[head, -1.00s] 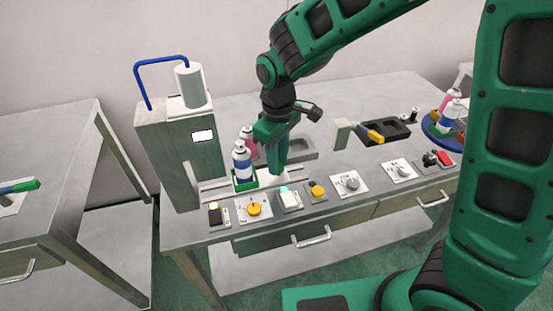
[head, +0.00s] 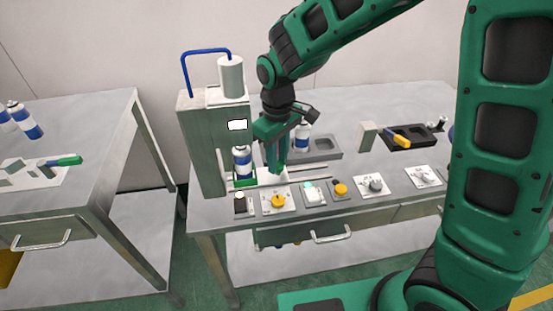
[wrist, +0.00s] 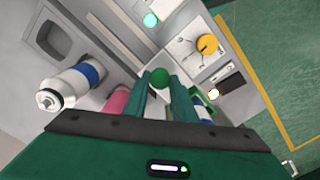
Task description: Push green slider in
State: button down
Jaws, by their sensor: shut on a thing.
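The green slider (head: 240,183) is a green holder beside the grey crimping machine (head: 203,150), on a pale track. A white can with a blue band (head: 242,160) stands upright in it, under the machine's head. My gripper (head: 274,170) points down just right of the slider. In the wrist view its fingers (wrist: 160,84) are shut on a round green knob (wrist: 160,76). The green holder (wrist: 205,104) and part of its can show to the right, partly hidden by the finger.
A pink can (wrist: 116,101) shows in the wrist view. Panels with a yellow knob (head: 278,201), a lit green button (head: 311,192) and dials line the table's front.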

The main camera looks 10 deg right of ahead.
jog(key=shift+w+a+r, duration=0.15)
jog(key=shift+w+a, duration=0.1)
jog(key=c, duration=1.8)
grip_release()
jog(key=o, duration=0.3)
jog(key=shift+o, duration=0.2)
jog(key=shift+s, duration=0.15)
